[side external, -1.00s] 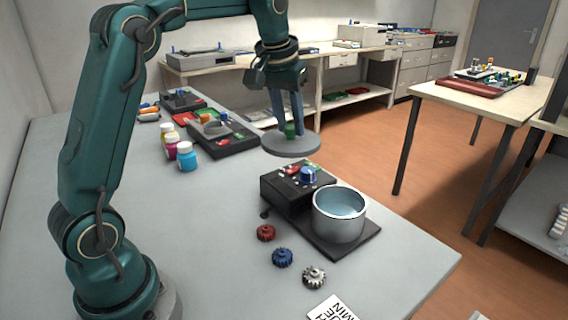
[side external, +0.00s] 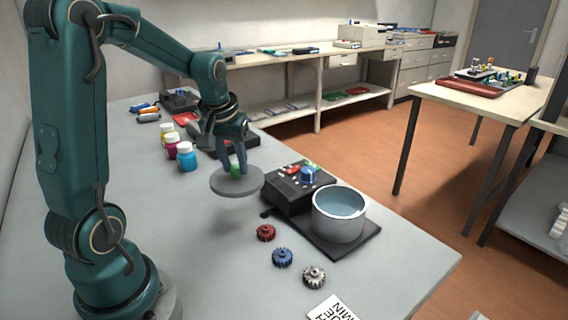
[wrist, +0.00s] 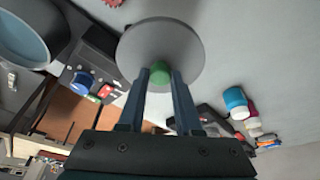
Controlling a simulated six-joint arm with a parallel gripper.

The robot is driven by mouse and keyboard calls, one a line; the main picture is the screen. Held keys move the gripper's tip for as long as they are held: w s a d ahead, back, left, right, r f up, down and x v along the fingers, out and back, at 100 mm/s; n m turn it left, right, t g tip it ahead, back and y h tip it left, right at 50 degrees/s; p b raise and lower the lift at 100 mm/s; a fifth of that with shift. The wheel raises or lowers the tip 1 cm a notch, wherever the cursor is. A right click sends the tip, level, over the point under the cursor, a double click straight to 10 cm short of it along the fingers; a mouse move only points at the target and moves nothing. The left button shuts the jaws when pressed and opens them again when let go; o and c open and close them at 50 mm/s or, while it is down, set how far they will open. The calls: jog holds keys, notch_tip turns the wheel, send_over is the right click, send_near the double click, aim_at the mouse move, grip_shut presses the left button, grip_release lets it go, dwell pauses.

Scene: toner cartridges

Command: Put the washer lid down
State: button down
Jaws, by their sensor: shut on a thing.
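The washer lid (side external: 228,186) is a flat grey disc with a green knob. My gripper (side external: 238,168) is shut on the green knob and holds the lid roughly level above the table, left of the washer. In the wrist view the lid (wrist: 160,45) fills the top middle, with the green knob (wrist: 160,72) between my fingers (wrist: 159,85). The washer (side external: 338,222) is an open silver tub with bluish liquid inside, on a dark base beside a black control box (side external: 290,192). The tub also shows at the top left of the wrist view (wrist: 45,50).
Red (side external: 265,233), blue (side external: 283,257) and silver (side external: 314,276) gears lie in front of the washer. Several toner bottles (side external: 187,157) stand behind and left of the lid. Dark devices stand farther back. The grey table (side external: 190,235) is clear below and in front of the lid.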

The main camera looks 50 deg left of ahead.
aim_at(225, 179)
jog(key=shift+s+a+f+n, duration=0.1)
jog(key=shift+s+a+n, duration=0.05)
jog(key=shift+s, duration=0.3)
jog(key=shift+s+a+f+n, duration=0.1)
jog(key=shift+s+a+n, duration=0.05)
jog(key=shift+s, duration=0.3)
jog(key=f, duration=0.4)
jog(key=shift+s+a, duration=0.1)
jog(key=shift+a, duration=0.15)
jog(key=shift+f, duration=1.9)
jog(key=shift+f, duration=0.15)
jog(key=c, duration=0.6)
grip_release()
